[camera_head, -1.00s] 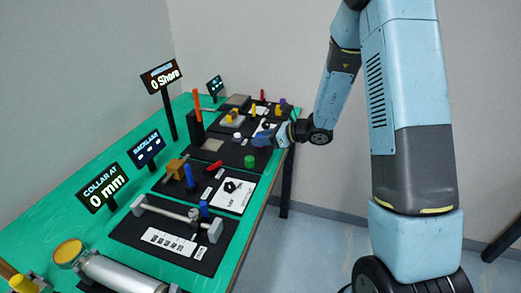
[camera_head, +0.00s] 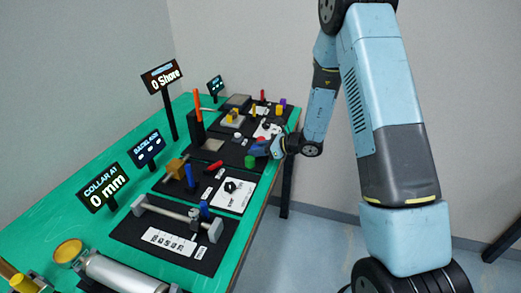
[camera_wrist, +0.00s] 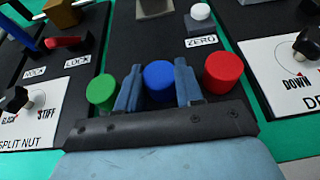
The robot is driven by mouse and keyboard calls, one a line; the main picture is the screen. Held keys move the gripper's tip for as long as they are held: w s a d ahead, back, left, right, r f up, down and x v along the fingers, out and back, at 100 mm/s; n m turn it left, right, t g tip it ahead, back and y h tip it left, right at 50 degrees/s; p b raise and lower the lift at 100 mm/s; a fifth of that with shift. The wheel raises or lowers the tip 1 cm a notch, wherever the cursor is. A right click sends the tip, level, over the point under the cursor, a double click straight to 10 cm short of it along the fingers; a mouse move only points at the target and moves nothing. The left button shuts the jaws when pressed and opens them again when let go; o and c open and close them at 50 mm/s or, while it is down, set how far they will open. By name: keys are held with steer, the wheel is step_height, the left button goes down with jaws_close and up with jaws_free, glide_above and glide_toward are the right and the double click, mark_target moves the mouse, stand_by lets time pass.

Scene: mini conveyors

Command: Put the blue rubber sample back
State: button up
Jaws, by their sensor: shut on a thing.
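The blue rubber sample (camera_wrist: 158,80) is a short round cylinder between the two fingers of my gripper (camera_wrist: 157,88). The fingers are shut on its sides. In the wrist view it stands in a row between a green sample (camera_wrist: 101,91) on the left and a red sample (camera_wrist: 222,72) on the right, on a black panel (camera_wrist: 147,45). I cannot tell whether its base touches the panel. In the head view my gripper (camera_head: 262,148) is low over the panel's right edge, just behind the green sample (camera_head: 250,161), and largely hides the blue sample.
A white button (camera_wrist: 200,12) marked ZERO is beyond the samples. A panel with a red lever (camera_wrist: 67,43) lies to the left, and one marked DOWN (camera_wrist: 297,80) to the right. An orange upright (camera_head: 197,106) and the "0 Shore" display (camera_head: 161,77) stand farther back.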

steer(key=shift+f, duration=0.1)
steer(key=o, duration=1.1)
